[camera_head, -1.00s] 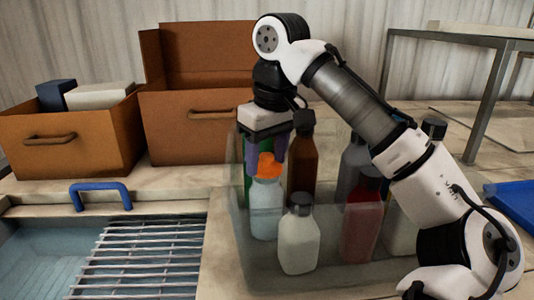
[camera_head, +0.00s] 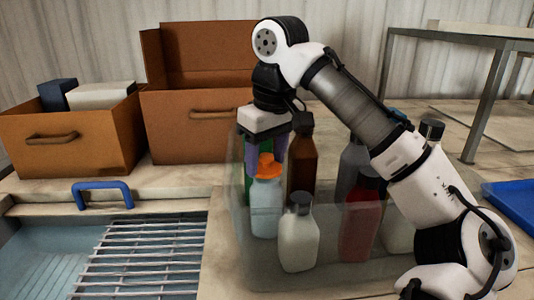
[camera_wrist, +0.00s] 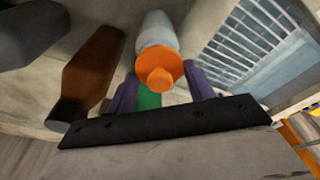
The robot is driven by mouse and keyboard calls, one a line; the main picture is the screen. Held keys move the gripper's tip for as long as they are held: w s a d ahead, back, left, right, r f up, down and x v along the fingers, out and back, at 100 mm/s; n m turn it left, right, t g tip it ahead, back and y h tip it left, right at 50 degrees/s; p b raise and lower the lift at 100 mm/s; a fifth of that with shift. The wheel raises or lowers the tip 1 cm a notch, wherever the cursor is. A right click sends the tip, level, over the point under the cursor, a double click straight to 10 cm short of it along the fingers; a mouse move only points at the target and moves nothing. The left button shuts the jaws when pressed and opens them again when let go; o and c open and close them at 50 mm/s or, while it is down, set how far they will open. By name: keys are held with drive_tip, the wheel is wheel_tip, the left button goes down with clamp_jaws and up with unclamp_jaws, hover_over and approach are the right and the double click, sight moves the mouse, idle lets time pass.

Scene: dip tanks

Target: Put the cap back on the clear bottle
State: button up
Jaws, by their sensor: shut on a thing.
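The clear bottle (camera_head: 266,208) has a pale bluish body and stands upright at the left end of the see-through bin. The orange cap (camera_head: 266,168) is at its mouth, in line with the neck. I cannot tell whether it is fully seated. My gripper (camera_head: 266,158) points down from above, its purple fingers either side of the cap and shut on it. In the wrist view the cap (camera_wrist: 161,72) lies between the fingers, and the bottle (camera_wrist: 156,30) extends beyond it. The cap hides the bottle's mouth there.
The see-through bin (camera_head: 240,255) also holds a brown bottle (camera_head: 302,155), a white bottle (camera_head: 299,240), a red bottle (camera_head: 360,230) and others, close around my gripper. A tank with a metal rack (camera_head: 140,255) is at left. Brown boxes (camera_head: 75,140) stand behind. A blue tray (camera_head: 512,203) is at right.

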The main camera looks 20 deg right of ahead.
drive_tip(key=shift+w+f, duration=0.1)
drive_tip(key=shift+f, duration=0.55)
idle(0.3)
drive_tip(key=o, duration=1.5)
drive_tip(key=shift+a, duration=0.1)
drive_tip(key=shift+r+p, duration=0.1)
drive_tip(key=shift+p, duration=0.25)
drive_tip(key=shift+w+d+r+p, duration=0.2)
drive_tip(key=shift+w+r+p, duration=0.45)
drive_tip(key=shift+p, duration=0.45)
drive_tip(key=shift+r+p, duration=0.3)
drive_tip(key=shift+r, duration=0.05)
drive_tip(key=shift+s+r, duration=0.25)
drive_tip(key=shift+r, duration=0.25)
drive_tip(key=shift+d+r, duration=0.1)
drive_tip(key=shift+r, duration=1.85)
